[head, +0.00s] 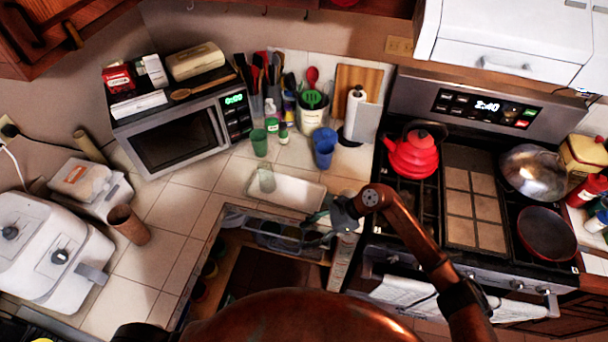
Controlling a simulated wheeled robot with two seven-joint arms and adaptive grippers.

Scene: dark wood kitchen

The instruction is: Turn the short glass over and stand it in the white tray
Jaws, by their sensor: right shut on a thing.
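The white tray (300,196) lies on the tiled counter in front of the microwave. A clear, greenish glass (266,180) stands at its left end. My right gripper (318,222) is just right of and in front of the tray, by the counter edge and above the open compartment. It is shut on a small, clear thing that looks like the short glass; the fingers partly hide it, and I cannot tell which way up it is. My left gripper is not in view.
Below the counter edge is an open compartment with a rack (275,238). Green (259,142) and blue (324,152) cups stand behind the tray. The stove with a red kettle (415,153) is at right. A brown cup (128,225) stands left; the counter between is clear.

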